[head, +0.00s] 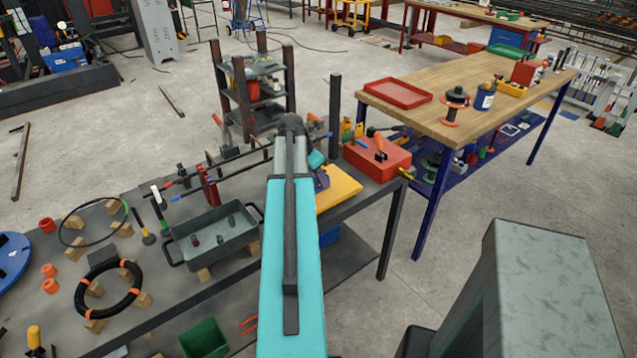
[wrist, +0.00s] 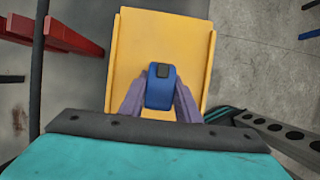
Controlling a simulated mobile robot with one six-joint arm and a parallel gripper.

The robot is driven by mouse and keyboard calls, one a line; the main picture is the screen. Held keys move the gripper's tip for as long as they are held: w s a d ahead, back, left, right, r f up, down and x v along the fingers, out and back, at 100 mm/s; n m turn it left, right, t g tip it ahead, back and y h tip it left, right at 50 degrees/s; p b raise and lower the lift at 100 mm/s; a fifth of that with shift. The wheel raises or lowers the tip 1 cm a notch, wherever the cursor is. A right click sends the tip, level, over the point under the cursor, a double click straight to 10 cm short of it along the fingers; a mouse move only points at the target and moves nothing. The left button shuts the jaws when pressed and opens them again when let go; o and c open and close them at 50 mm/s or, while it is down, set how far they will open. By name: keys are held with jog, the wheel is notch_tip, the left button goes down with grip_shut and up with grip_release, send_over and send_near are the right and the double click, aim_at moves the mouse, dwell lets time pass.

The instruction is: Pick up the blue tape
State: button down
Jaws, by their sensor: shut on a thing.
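The blue tape (wrist: 160,90) is a small rounded blue block with a dark patch on top. In the wrist view it sits between the two purple-grey fingers of my gripper (wrist: 161,98), which is shut on it. Below it is a flat yellow tray (wrist: 160,35); I cannot tell whether the tape still touches it. In the head view my gripper (head: 321,180) is over the left side of the yellow tray (head: 343,190), at the far right end of the dark bench. My arm partly hides that spot, and the tape is not clear there.
A red toolbox (head: 378,160) stands just behind the yellow tray. A grey handled tray (head: 212,238), clamps and a black cable coil (head: 107,288) lie on the bench to the left. A wooden table (head: 450,95) with a red tray (head: 397,94) stands behind right.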

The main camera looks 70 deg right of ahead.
jog(key=shift+r, duration=0.2)
jog(key=shift+d+r+b, duration=0.1)
jog(key=shift+r+b, duration=0.5)
jog(key=shift+r, duration=0.75)
jog(key=shift+s+r, duration=0.1)
jog(key=shift+r, duration=0.15)
jog(key=s+a+r+b, duration=0.1)
jog(key=s+a+b, duration=0.2)
jog(key=s+a, duration=0.6)
jog(key=s, duration=0.4)
jog(key=shift+r, duration=0.2)
jog(key=shift+a+r, duration=0.1)
jog(key=shift+r, duration=0.1)
